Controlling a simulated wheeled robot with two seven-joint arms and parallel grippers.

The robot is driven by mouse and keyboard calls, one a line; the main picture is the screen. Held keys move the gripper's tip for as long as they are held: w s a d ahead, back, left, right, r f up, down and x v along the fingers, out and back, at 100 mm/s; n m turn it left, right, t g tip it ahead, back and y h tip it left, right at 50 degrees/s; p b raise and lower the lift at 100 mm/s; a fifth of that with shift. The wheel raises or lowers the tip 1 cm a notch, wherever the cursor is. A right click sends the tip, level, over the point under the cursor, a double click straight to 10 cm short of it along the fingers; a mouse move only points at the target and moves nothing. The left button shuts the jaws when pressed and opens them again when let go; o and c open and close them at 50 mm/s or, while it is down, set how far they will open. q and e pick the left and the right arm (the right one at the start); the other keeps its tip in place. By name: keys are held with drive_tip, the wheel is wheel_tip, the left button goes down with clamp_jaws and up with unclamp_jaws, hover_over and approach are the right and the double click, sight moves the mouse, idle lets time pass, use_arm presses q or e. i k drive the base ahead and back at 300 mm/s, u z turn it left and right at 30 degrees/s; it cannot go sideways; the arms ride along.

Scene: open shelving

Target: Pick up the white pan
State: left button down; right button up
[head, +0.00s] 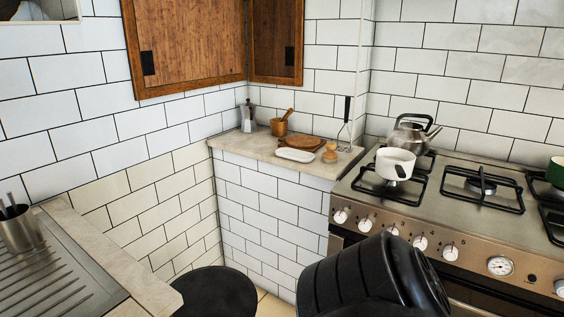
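The white pan (395,163) stands upright on the front-left burner of the gas stove, in the right half of the head view. A silver kettle (410,137) stands just behind it on the rear-left burner. Neither of my grippers shows in the head view. A thick black arm link of mine fills the bottom centre, in front of the stove's lower left part and well below the pan. Nothing is holding the pan.
The stove (460,226) has knobs along its front. A green pot (556,171) is at the right edge. On the corner counter (258,144) are a moka pot (248,117), a white dish (295,155) and wooden items. A metal draining board (45,265) is at left.

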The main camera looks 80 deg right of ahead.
sight(396, 169)
drive_tip(key=k, duration=1.7)
drive_tip(key=z, duration=1.3)
